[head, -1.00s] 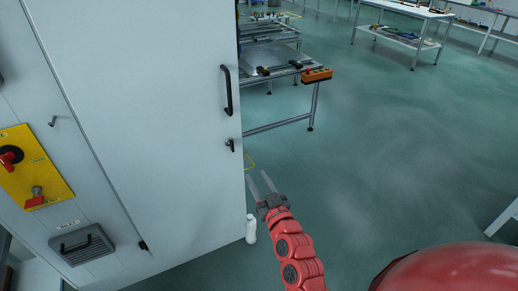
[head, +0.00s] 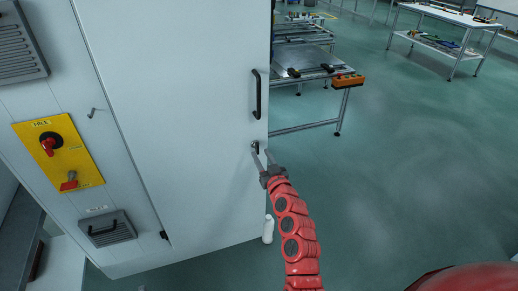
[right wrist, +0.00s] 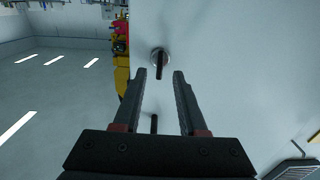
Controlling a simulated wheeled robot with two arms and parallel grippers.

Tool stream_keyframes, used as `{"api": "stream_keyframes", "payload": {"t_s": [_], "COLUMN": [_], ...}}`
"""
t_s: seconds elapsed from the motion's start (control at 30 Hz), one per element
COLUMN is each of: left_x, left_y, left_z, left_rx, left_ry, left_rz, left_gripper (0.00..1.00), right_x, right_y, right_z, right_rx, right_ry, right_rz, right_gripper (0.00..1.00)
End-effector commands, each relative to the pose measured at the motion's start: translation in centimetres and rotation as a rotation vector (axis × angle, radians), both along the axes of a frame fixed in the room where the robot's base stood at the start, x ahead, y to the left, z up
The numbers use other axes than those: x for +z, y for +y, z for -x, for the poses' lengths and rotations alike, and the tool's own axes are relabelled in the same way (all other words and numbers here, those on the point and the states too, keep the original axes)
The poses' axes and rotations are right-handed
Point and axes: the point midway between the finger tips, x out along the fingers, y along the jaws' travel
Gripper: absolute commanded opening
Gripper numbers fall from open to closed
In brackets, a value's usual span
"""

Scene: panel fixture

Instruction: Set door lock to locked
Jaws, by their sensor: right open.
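The door lock (head: 256,147) is a small dark lever on a round metal base, low on the white cabinet door (head: 195,120) near its right edge. In the right wrist view the lock (right wrist: 160,66) shows its dark lever standing nearly upright in the picture, just beyond the fingertips and between their lines. My right gripper (head: 261,158) is open and empty, close to the lock; in the right wrist view the gripper (right wrist: 167,75) has a clear gap between its fingers. I cannot tell whether a finger touches the lock. My left gripper is in neither view.
A black door handle (head: 257,94) is above the lock. A yellow panel with red switches (head: 58,154) is on the cabinet's left. A white bottle (head: 268,229) stands on the floor by the cabinet.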

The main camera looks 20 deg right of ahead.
Motion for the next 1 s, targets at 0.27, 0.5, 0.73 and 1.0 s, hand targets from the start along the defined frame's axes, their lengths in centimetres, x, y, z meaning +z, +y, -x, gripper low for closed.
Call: {"api": "stream_keyframes", "payload": {"t_s": [0.27,0.5,0.73,1.0], "left_x": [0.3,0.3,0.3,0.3], "left_y": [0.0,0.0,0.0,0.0], "left_z": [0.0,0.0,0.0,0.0], "left_rx": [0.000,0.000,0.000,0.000], "left_ry": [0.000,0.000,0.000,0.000], "left_rz": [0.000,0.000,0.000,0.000], "left_gripper": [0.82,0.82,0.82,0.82], "right_x": [0.1,0.0,-0.1,-0.1], "right_y": [0.1,0.1,0.1,0.1], "right_z": [-3.0,-3.4,-3.3,-3.3], "right_rx": [0.000,-0.001,-0.001,-0.001], "right_ry": [-0.001,0.001,0.001,0.001], "right_rz": [0.001,0.001,0.001,0.001], "right_gripper": [0.41,0.41,0.25,0.00]}}
